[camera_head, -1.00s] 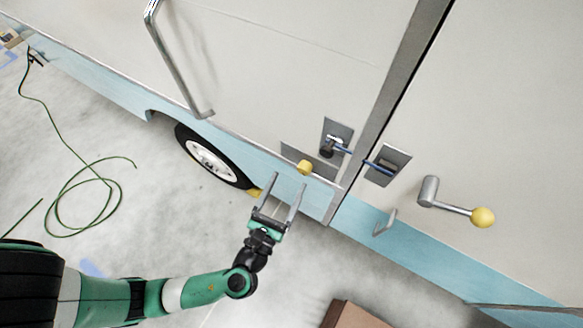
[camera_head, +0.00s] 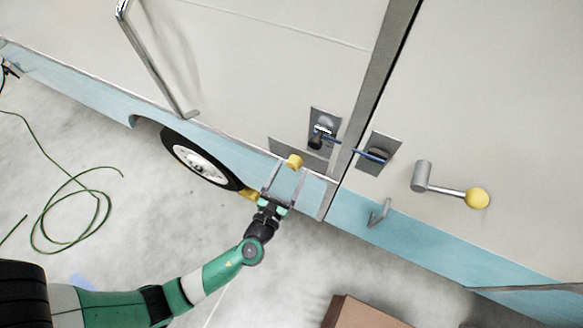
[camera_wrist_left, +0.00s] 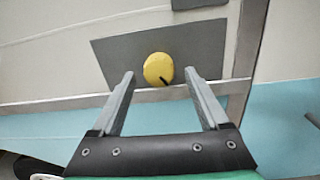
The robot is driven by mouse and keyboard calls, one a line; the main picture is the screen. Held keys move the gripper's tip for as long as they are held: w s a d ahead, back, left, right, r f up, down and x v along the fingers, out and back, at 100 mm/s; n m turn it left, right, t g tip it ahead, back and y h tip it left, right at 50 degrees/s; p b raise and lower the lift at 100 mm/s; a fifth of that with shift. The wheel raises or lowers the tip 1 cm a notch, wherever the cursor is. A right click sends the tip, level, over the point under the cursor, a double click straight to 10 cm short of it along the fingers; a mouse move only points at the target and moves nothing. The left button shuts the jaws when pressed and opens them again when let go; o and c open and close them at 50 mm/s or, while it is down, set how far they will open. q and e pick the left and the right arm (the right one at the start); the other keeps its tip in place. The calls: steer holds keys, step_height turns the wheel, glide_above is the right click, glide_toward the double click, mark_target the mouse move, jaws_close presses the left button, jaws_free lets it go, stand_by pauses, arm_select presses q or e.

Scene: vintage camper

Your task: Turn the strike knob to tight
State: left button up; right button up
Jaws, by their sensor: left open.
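The strike knob is a yellow round knob (camera_head: 295,161) on a grey plate (camera_head: 283,147) low on the camper's side, left of the door seam. In the left wrist view the knob (camera_wrist_left: 158,69) shows a dark pointer mark toward its lower right, and the grey plate (camera_wrist_left: 205,50) lies behind it. My left gripper (camera_head: 287,169) is open, with its fingers pointing at the knob. In the left wrist view the fingertips (camera_wrist_left: 159,75) lie to either side of the knob, with gaps showing. I cannot tell whether the tips reach its depth. My right gripper is not in view.
Above the knob is a latch plate (camera_head: 325,125) with a dark handle; a blue-barred plate (camera_head: 378,152) sits across the seam. A crank with a yellow ball (camera_head: 477,198) is further right. A chrome grab handle (camera_head: 155,62) is upper left. A brown box (camera_head: 362,313) stands below.

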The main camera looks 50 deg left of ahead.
arm_select(q)
steer(key=shift+w+a, duration=0.3)
steer(key=shift+w, duration=0.3)
steer(key=shift+c, duration=0.2)
jaws_close()
